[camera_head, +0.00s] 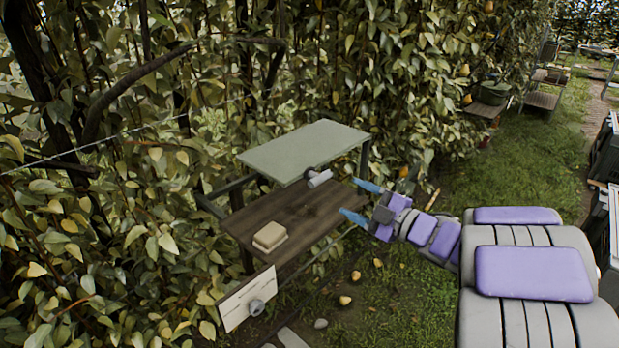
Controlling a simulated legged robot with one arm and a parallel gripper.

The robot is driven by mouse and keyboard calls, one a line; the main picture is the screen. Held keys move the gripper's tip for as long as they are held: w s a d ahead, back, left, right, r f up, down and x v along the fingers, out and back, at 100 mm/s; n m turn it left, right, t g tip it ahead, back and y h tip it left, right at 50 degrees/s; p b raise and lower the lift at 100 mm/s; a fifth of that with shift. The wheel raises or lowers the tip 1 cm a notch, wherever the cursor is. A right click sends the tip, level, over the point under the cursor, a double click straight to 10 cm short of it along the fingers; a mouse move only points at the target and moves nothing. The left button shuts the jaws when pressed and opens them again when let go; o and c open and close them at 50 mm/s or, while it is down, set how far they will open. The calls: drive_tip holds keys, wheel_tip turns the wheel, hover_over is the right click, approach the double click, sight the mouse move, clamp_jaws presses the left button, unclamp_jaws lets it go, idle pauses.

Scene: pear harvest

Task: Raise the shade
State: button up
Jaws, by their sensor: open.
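The shade looks to be the pale green flat panel (305,150) above a brown wooden shelf (300,212), left of centre. It lies nearly flat with a slight tilt, on a dark frame. A short grey cylindrical handle (319,179) with a dark purple end is at the panel's near edge. My gripper (360,202) has blue fingertips spread apart. It is just right of the handle and the shelf's right edge, pointing left, with nothing between the fingers. The gripper appears apart from the handle; the exact depth gap cannot be told.
A tan block (269,237) sits on the shelf's left part. A whitish board (247,299) with a grey knob hangs below the front. Pears (345,300) lie on the ground. Dense foliage stands behind and left. Grass (530,165) is open to the right; dark crates (602,210) line the far right.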

sight(308, 174)
drive_tip(key=b+x, duration=0.2)
drive_tip(key=x, duration=1.2)
drive_tip(key=shift+w+f, duration=0.15)
drive_tip(key=shift+w, duration=0.1)
drive_tip(key=shift+w+a, duration=0.25)
drive_tip(key=shift+a, duration=0.15)
drive_tip(key=shift+d, duration=0.2)
drive_tip(key=shift+a, duration=0.1)
clamp_jaws()
